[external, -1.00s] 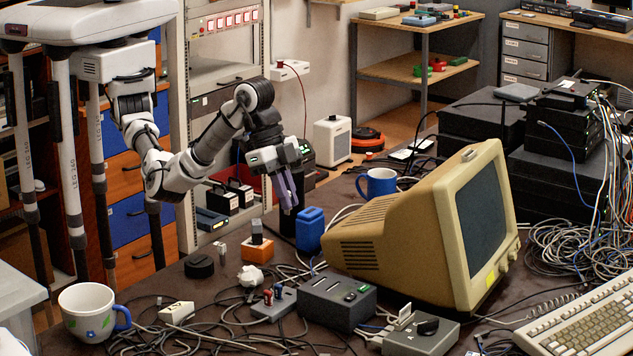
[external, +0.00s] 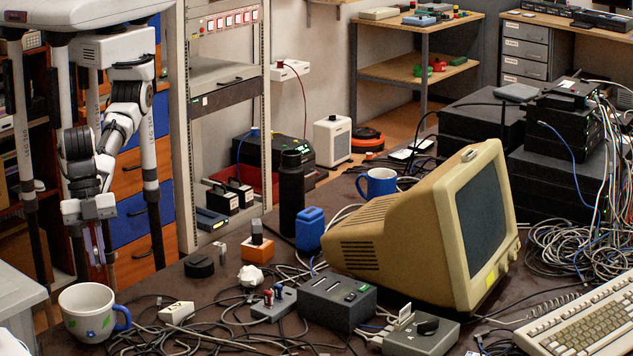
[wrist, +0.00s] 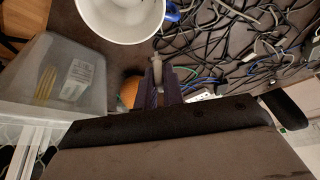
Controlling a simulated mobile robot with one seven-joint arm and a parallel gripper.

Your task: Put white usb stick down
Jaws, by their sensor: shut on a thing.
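My gripper (external: 98,262) hangs at the left, pointing down, beyond the white mug (external: 82,312) in the external view. In the wrist view, my gripper (wrist: 158,88) has its purple fingers shut on a small pale stick, the white usb stick (wrist: 157,68). The stick points away from the fingers, just beneath the white mug's rim (wrist: 121,42) in the picture. The stick is too small or hidden to make out in the external view.
A translucent bin (wrist: 30,80) with a paper and yellow items stands left of my gripper. Tangled cables (wrist: 225,35) cover the table to the right. A dark bottle (external: 291,195), blue container (external: 310,230) and beige monitor (external: 400,240) stand farther right.

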